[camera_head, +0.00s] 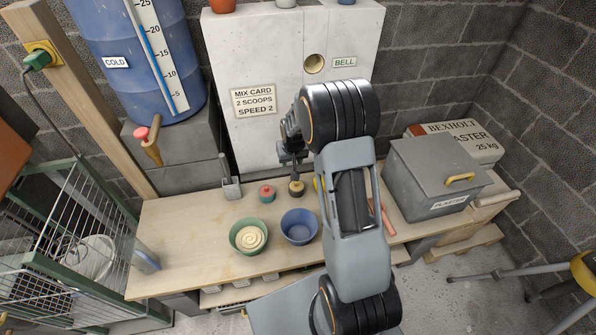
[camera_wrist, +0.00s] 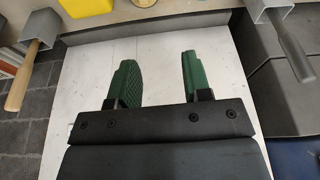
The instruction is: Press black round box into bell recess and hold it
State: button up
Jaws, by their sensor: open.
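The bell recess (camera_head: 314,64) is a round, brass-coloured hollow in the upper part of the white panel, left of the BELL label (camera_head: 345,62). A small round box (camera_head: 297,188), dark on top with yellow below, stands on the bench close under my gripper (camera_head: 292,158); I cannot tell for sure that it is the black round box. My gripper is in front of the panel's lower part, below the recess. In the wrist view its green fingers (camera_wrist: 157,65) are apart with nothing between them.
A red and green round box (camera_head: 266,193), a green bowl (camera_head: 248,237) with cream contents and a blue bowl (camera_head: 299,227) stand on the wooden bench (camera_head: 180,240). A grey plaster bin (camera_head: 435,175) is at the right. A blue barrel (camera_head: 135,60) and wire rack (camera_head: 60,240) are left.

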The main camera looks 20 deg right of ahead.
send_near(297, 183)
jog(key=shift+m, duration=0.3)
jog(key=b+x, duration=0.4)
jog(key=x, duration=0.4)
jog(key=shift+f, duration=0.1)
jog(key=shift+b+x, duration=0.8)
jog(key=shift+b, duration=0.4)
jog(key=shift+w, duration=0.1)
grip_shut()
jog(key=shift+r+p, duration=0.4)
jog(key=shift+r, duration=0.6)
